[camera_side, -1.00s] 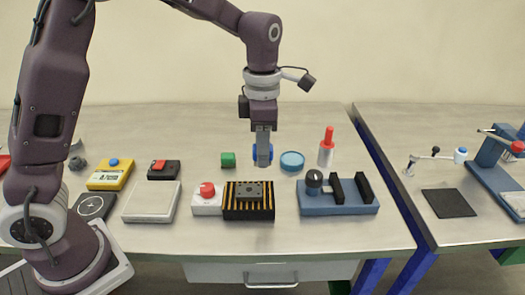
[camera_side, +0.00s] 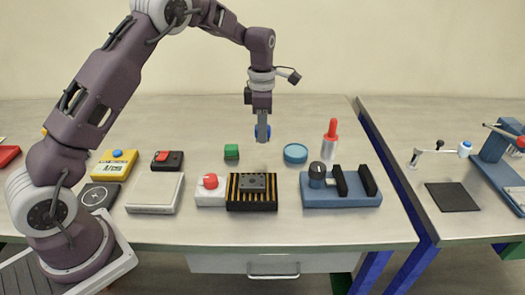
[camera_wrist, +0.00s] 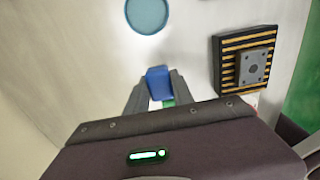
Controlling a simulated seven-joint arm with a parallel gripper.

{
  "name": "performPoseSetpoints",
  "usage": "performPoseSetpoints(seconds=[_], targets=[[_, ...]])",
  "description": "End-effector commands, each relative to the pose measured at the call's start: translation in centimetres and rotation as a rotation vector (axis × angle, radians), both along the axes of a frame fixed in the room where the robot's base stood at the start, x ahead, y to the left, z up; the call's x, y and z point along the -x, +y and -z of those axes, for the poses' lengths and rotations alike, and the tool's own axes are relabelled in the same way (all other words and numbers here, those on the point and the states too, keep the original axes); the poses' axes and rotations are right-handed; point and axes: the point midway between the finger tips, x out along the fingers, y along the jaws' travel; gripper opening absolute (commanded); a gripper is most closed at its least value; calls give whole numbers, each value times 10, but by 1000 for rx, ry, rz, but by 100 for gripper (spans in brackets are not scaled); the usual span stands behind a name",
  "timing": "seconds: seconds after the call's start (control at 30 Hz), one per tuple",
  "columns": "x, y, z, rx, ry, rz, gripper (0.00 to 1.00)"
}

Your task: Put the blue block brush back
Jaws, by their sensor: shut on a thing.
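My gripper (camera_side: 263,139) is shut on the blue block brush (camera_wrist: 158,82), which sits between the two fingertips in the wrist view. In the side view only a small edge of blue shows behind the fingers. My gripper points down and seems to be above the bench behind the round blue dish (camera_side: 295,153) and the green block (camera_side: 231,152). In the wrist view a bit of green shows just beneath the fingers.
A black-and-yellow striped fixture (camera_side: 252,205) stands in front with a white box with a red knob (camera_side: 211,189) beside it. A blue stand (camera_side: 340,199) and a red-topped bottle (camera_side: 331,141) are to the right. The bench is bare at the back.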

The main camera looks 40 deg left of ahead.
Motion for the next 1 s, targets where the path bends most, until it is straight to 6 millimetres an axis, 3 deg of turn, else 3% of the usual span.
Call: performPoseSetpoints(seconds=[0.33,0.67,0.7,0.8,1.0], targets=[[1,0,55,1,2,-2,0],[0,-1,60,-1,-1,-1,0],[0,-1,60,-1,-1,-1,32],[0,-1,60,-1,-1,-1,50],[0,-1,60,-1,-1,-1,50]])
